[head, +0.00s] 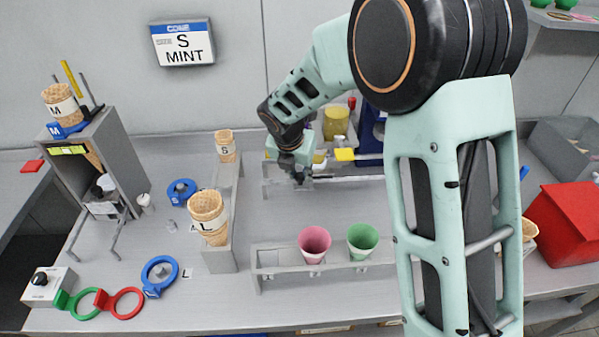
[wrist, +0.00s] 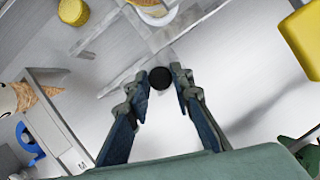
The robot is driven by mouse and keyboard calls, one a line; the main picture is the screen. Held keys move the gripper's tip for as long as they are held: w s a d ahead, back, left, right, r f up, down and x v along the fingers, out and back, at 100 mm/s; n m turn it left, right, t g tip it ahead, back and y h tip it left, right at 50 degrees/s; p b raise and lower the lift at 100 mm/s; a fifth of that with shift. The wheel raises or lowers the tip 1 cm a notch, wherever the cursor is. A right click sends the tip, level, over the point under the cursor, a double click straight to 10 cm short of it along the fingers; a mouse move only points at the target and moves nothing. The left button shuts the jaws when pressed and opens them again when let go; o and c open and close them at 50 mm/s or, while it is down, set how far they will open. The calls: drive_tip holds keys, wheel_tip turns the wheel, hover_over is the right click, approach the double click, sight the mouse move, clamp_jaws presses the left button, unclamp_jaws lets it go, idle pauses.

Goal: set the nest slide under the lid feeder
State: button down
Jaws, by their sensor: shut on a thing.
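My gripper (head: 300,176) is over the grey rails at the back middle of the bench. In the wrist view its fingertips (wrist: 160,79) are closed on a round black knob (wrist: 160,77), which I take to be the nest slide's handle. Past the knob a pale strip runs up to a white holder with a golden top (wrist: 152,6), probably the nest. A yellow cylinder (head: 336,122), perhaps part of the lid feeder, stands behind the rails; a ridged yellow piece (wrist: 73,11) shows at the wrist view's top left. My arm hides part of this station.
A low rack holds a pink cup (head: 314,244) and a green cup (head: 362,240) in front. Cones marked S (head: 225,146) and L (head: 209,216) stand at a grey rack on the left. A red box (head: 565,224) is far right.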

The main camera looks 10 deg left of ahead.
drive_tip(key=d, duration=0.2)
drive_tip(key=w+d+p, duration=0.1)
drive_tip(key=d, duration=0.1)
drive_tip(key=shift+d, duration=0.2)
drive_tip(key=c, duration=1.7)
unclamp_jaws()
drive_tip(key=v, duration=1.2)
